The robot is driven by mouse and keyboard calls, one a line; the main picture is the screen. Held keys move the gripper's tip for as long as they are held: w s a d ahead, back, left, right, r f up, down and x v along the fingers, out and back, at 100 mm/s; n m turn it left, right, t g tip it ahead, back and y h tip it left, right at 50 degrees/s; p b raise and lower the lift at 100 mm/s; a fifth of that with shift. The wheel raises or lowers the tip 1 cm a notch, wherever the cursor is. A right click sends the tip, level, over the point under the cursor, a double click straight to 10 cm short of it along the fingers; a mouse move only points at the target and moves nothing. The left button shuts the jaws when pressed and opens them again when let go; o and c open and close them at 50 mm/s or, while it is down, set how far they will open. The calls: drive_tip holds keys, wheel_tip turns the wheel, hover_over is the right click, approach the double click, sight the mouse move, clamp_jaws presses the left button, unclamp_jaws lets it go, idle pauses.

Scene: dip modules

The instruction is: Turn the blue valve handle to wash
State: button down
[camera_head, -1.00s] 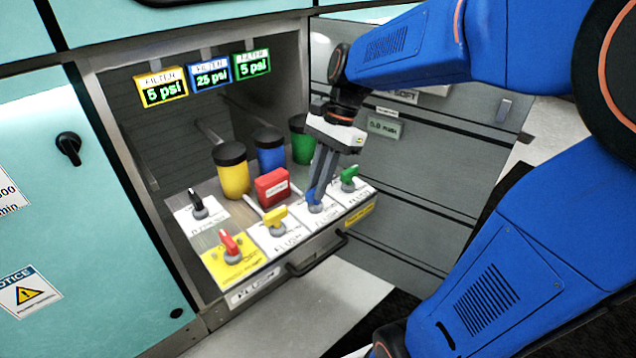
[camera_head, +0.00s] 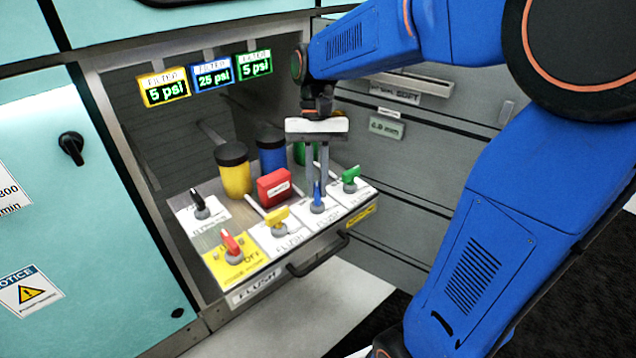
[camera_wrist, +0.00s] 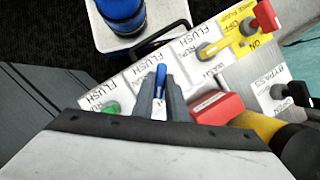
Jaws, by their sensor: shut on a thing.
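The blue valve handle (camera_head: 317,193) stands on a white labelled plate on the pulled-out panel, between the yellow and green handles. In the head view it looks narrow and points toward the back of the panel. My gripper (camera_head: 318,182) comes down from above with one finger on each side of the handle, shut on it. In the wrist view the blue handle (camera_wrist: 160,77) shows between the two grey fingers (camera_wrist: 160,92). The fingers hide part of its plate, and I cannot tell which label the handle points to.
The yellow handle (camera_head: 278,216), green handle (camera_head: 350,176), red handle (camera_head: 231,243) and black handle (camera_head: 199,202) stand close around on the panel. A red box (camera_head: 273,187) is just left of my fingers. Yellow (camera_head: 233,172) and blue (camera_head: 271,152) canisters stand behind.

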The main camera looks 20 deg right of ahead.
drive_tip(key=n+h, duration=0.1)
drive_tip(key=n, duration=0.2)
drive_tip(key=shift+a+n, duration=0.15)
drive_tip(key=shift+n, duration=0.25)
drive_tip(key=shift+n+h, duration=0.9)
drive_tip(key=shift+n, duration=1)
drive_tip(key=shift+a, duration=0.1)
drive_tip(key=c, duration=1.8)
unclamp_jaws()
drive_tip(key=shift+o, duration=0.2)
drive_tip(key=v, duration=1.7)
drive_tip(key=shift+a+r, duration=0.15)
drive_tip(key=shift+a, duration=0.05)
